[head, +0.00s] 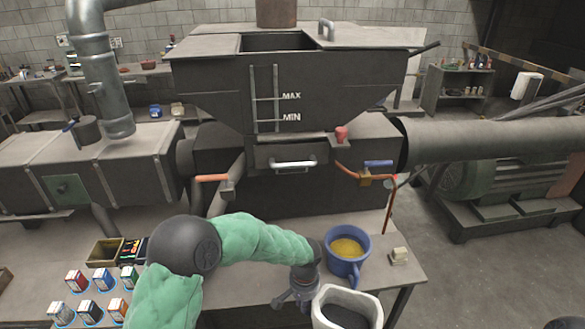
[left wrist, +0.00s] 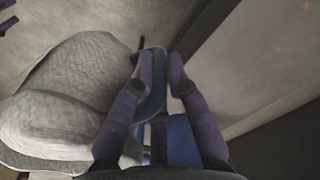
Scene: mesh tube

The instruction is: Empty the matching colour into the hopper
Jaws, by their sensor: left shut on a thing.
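The hopper (head: 345,85) is dark grey with an open top and MAX and MIN marks. A blue jug (head: 363,265) holding yellow material stands upright on the bench. In front of it is a white container (head: 370,300) with dark contents, cut off by the frame edge. My left gripper (head: 292,300) points down just left of the white container. In the left wrist view its fingers (left wrist: 161,75) are shut on a blue handle-like strip (left wrist: 152,95). A pale rounded body (left wrist: 70,95) lies beside the fingers. My right gripper is not in view.
Several small boxes with coloured fronts (head: 76,280) stand at the left of the bench (head: 245,290), beside an open bin (head: 104,252). Orange (head: 211,178) and blue (head: 379,163) levers project below the hopper.

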